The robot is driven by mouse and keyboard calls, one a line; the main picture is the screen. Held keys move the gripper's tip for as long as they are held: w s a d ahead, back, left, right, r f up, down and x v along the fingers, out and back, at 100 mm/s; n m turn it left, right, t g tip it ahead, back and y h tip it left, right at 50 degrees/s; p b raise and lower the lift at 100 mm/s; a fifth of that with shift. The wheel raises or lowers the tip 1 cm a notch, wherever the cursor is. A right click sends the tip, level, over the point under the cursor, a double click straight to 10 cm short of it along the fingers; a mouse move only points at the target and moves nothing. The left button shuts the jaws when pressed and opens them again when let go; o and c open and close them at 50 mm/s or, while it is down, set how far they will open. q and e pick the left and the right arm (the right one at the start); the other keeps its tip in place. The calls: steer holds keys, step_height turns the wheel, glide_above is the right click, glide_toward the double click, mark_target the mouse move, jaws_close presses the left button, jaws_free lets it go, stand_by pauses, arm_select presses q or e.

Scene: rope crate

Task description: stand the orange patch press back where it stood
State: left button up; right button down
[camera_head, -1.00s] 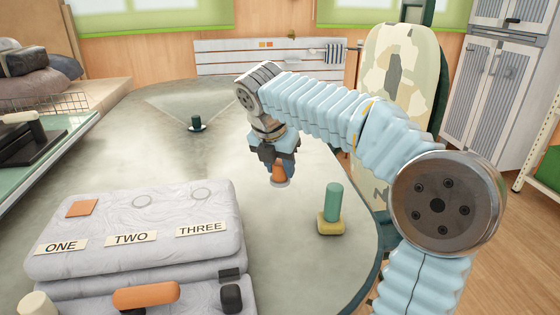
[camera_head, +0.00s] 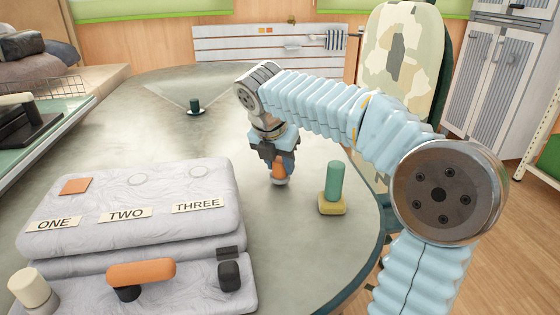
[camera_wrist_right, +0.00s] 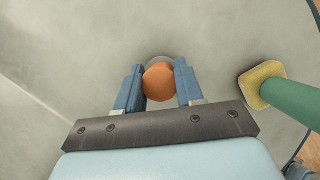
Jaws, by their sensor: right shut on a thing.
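The orange patch press (camera_head: 279,170) has a rounded orange body and a pale, greyish round lower end. My right gripper (camera_head: 277,160) is shut on it, fingers pointing down, over the right part of the grey table. In the right wrist view the orange top (camera_wrist_right: 159,82) sits between the two blue fingers (camera_wrist_right: 158,88), with a grey rim showing behind it. The press looks roughly upright. I cannot tell whether its lower end touches the table. My left gripper is not in view.
A green press on a yellow base (camera_head: 332,187) stands close to the right of my gripper. A grey padded board (camera_head: 130,235) labelled ONE, TWO, THREE lies front left, with an orange-topped handle (camera_head: 140,272) before it. A small dark green piece (camera_head: 194,106) stands farther back.

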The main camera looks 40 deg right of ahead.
steer(key=shift+f, duration=0.45)
steer(key=c, duration=0.6)
jaws_free()
steer(key=p+v, duration=0.2)
steer(key=v, duration=1.1)
steer(key=shift+s+a+r+p, duration=0.1)
steer(key=shift+r+p, duration=0.3)
